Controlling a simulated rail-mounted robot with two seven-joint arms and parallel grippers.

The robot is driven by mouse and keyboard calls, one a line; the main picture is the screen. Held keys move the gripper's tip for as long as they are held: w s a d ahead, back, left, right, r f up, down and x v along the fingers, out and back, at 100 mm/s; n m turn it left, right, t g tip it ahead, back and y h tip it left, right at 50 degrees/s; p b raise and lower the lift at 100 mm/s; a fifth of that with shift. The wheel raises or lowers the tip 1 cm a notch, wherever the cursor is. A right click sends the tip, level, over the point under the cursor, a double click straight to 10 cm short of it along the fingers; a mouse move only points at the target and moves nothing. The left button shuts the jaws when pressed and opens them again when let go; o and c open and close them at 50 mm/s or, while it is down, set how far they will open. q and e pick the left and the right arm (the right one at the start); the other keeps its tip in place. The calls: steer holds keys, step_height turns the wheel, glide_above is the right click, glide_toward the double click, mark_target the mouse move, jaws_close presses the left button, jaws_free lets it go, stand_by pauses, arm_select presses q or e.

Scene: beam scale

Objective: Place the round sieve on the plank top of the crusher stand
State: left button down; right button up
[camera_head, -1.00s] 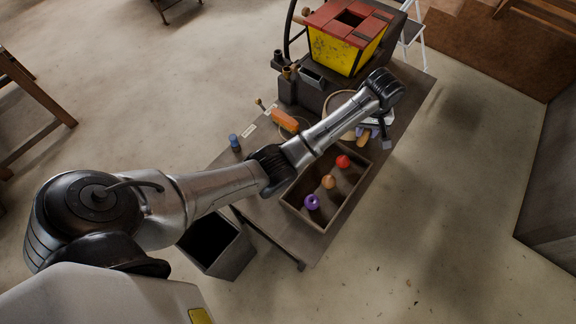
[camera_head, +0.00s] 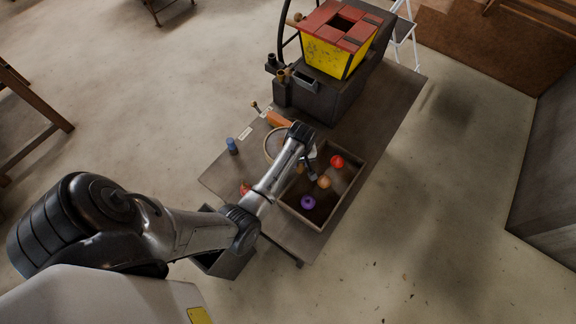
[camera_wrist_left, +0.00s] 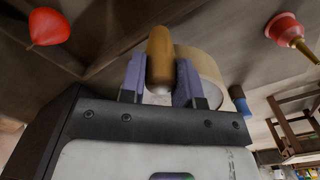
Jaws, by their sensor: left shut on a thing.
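My left gripper (camera_head: 312,170) is over the bench, beside the open tray. In the left wrist view it (camera_wrist_left: 160,80) is shut on a brown wooden handle (camera_wrist_left: 160,50), between purple finger pads. The round sieve (camera_wrist_left: 205,72) shows there as a cream band just behind the handle and seems joined to it. In the head view its pale ring (camera_head: 268,146) is left of my wrist, partly hidden by it. The crusher (camera_head: 335,98) is a dark machine with a yellow hopper. It stands on the far part of the bench's plank top (camera_head: 385,105). My right gripper is out of view.
A tray (camera_head: 345,200) holds a red (camera_head: 337,161), an orange (camera_head: 323,182) and a purple piece (camera_head: 307,202). A blue item (camera_head: 232,146), an orange item (camera_head: 278,119) and a red item (camera_head: 245,189) are near the left edge. The bench's right strip is clear.

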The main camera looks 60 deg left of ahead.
arm_select(q)
steer(key=s+a+f, duration=0.2)
steer(key=a, duration=0.1)
steer(key=shift+s+f, duration=0.25)
steer(key=shift+s, duration=0.15)
steer(key=shift+f, duration=1.95)
steer(key=shift+f, duration=0.2)
steer(key=c, duration=0.8)
jaws_free()
